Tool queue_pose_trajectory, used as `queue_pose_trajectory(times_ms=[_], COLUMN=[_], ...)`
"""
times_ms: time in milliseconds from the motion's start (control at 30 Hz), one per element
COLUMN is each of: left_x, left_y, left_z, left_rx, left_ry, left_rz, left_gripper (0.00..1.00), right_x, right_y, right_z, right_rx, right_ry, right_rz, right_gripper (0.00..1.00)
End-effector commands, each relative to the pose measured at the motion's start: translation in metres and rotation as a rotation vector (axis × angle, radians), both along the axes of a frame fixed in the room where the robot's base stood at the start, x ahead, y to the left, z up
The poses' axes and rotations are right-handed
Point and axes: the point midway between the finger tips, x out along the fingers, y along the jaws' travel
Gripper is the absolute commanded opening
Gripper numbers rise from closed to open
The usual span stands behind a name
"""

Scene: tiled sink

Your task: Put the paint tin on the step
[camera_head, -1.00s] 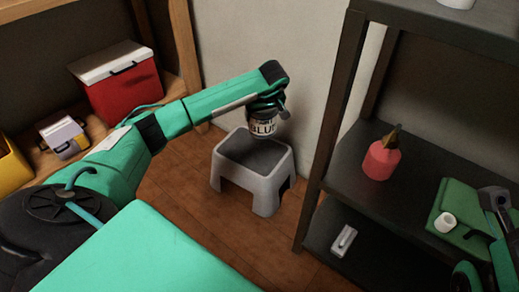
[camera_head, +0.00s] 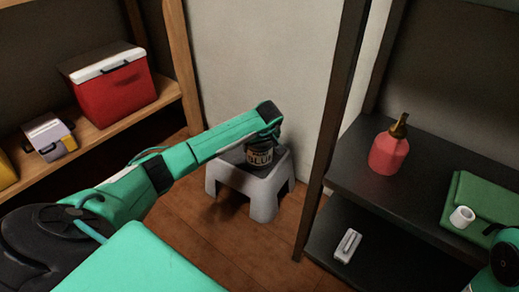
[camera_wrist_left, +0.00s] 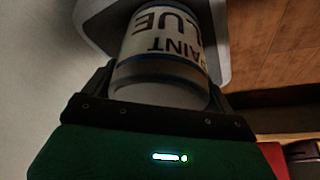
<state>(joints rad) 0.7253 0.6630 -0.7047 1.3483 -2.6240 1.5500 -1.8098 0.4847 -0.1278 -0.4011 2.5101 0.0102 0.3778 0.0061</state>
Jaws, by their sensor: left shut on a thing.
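The paint tin (camera_head: 260,155), labelled "PAINT BLUE", is at the top of the grey step (camera_head: 263,191), upright, near the middle of its top. I cannot tell whether its base touches the step. My left gripper (camera_head: 264,139) is above it and shut on it. In the left wrist view the tin (camera_wrist_left: 163,50) sits between the two fingers of the gripper (camera_wrist_left: 160,88), with the step's grey top (camera_wrist_left: 98,14) behind it. My right gripper is out of view; part of my right arm shows at the lower right.
A dark shelf (camera_head: 420,185) stands to the right, with a red bottle (camera_head: 389,150), a green cloth (camera_head: 484,205) and a white cup (camera_head: 462,217). A wooden shelf at the left holds a red cooler (camera_head: 113,88). The wooden floor (camera_head: 225,245) before the step is clear.

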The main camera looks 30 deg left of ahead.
Motion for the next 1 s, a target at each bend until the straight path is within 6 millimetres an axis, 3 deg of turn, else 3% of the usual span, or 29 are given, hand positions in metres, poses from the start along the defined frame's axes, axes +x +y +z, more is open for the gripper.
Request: queue_pose_trajectory(times_ms=[67, 433, 467, 500, 767, 933, 1000], left_x=[0.001, 0.001, 0.000, 0.000, 0.000, -0.003, -0.005], left_y=[0.000, 0.001, 0.000, 0.000, 0.000, -0.004, -0.007], left_z=[-0.009, -0.010, -0.012, -0.012, -0.010, 0.008, 0.020], left_rx=[0.000, 0.001, 0.001, 0.001, -0.001, 0.002, 0.001], left_ry=[-0.004, -0.004, -0.001, -0.001, -0.001, -0.001, -0.002], left_rz=[0.001, 0.000, 0.000, 0.000, 0.000, -0.002, -0.002], left_gripper=[0.34, 0.34, 0.95, 1.00, 1.00, 1.00, 1.00], right_x=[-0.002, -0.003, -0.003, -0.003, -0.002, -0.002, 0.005], right_y=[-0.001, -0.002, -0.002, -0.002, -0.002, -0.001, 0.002], right_z=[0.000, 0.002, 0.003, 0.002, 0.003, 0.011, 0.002], right_rx=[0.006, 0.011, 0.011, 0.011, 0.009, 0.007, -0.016], right_ry=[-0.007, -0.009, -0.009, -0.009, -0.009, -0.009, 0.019], right_rz=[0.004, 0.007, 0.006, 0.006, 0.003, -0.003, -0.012], right_gripper=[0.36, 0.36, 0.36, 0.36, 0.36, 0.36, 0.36])
